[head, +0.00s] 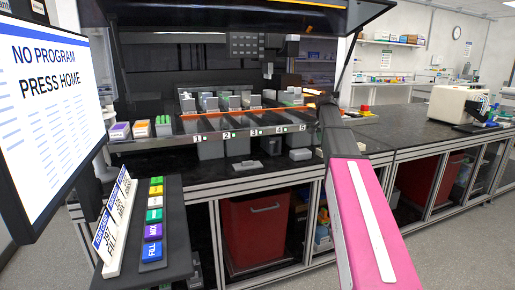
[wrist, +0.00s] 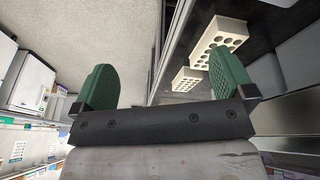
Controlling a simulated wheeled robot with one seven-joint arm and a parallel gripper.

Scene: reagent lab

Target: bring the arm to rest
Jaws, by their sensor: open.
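My gripper (wrist: 162,88) shows in the wrist view with its two green fingers spread wide apart. It is open and nothing is between the fingers. The wrist view is rolled, with floor at the upper left and the dark bench at the right. In the head view my pink and black arm reaches from the bottom right up toward the bench front. The gripper itself cannot be made out in the head view.
Two cream racks with holes, one larger (wrist: 218,38) and one smaller (wrist: 187,79), sit on the bench near the right finger. An instrument with numbered slots (head: 245,133) stands on the bench (head: 205,172). A screen (head: 50,95) and coloured keys (head: 153,220) are at left. A white device (head: 452,106) stands far right.

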